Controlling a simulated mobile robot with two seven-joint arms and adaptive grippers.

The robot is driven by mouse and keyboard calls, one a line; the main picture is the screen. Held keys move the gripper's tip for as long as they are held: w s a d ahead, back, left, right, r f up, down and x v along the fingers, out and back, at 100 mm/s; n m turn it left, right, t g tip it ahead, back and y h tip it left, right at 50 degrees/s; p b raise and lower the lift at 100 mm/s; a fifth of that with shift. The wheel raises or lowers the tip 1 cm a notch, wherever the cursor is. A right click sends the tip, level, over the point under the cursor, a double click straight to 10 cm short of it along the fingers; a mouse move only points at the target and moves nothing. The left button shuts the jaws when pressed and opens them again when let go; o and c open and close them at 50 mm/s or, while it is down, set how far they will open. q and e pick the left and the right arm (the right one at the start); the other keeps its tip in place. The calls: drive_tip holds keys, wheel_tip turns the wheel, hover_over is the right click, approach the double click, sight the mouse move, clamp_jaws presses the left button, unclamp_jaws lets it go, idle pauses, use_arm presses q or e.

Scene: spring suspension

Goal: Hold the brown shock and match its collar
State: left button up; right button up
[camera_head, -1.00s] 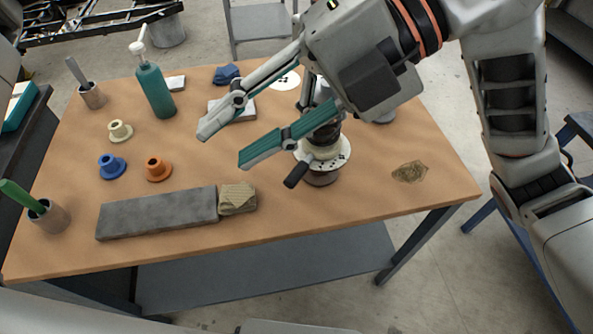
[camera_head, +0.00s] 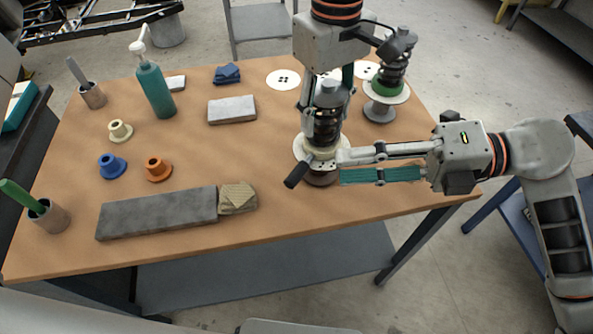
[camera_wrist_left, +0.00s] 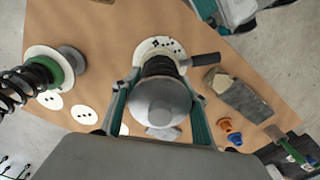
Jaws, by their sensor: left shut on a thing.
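The brown shock stands upright in a fixture near the table's right front, with a dark coil spring (camera_head: 326,130), a grey top cap (camera_wrist_left: 160,100), a cream collar (camera_head: 320,152) and a brown base (camera_head: 320,179). My left gripper (camera_head: 325,112) reaches down from above and is shut on the shock, one finger on each side in the left wrist view (camera_wrist_left: 158,100). My right gripper (camera_head: 340,167) lies level from the right, fingers apart, tips beside the fixture. Loose cream (camera_head: 120,131), blue (camera_head: 111,167) and orange (camera_head: 158,170) collars lie at the left.
A black lever (camera_head: 296,175) sticks out of the fixture. A second shock with a green collar (camera_head: 386,86) stands behind right. A grey slab (camera_head: 157,213), a teal bottle (camera_head: 155,90) and cups surround the loose collars.

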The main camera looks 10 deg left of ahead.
sight(303, 175)
wheel_tip(303, 175, down, 5)
drive_tip(key=w+d+m+t, duration=0.2)
drive_tip(key=m, duration=0.2)
drive_tip(key=shift+y, duration=0.3)
drive_tip(key=a, duration=0.3)
drive_tip(key=a+f, duration=0.1)
drive_tip(key=a, duration=0.3)
drive_tip(key=w+a+f, duration=0.1)
drive_tip(key=a, duration=0.3)
drive_tip(key=shift+a+f, duration=0.2)
drive_tip(key=shift+f, duration=0.05)
clamp_jaws()
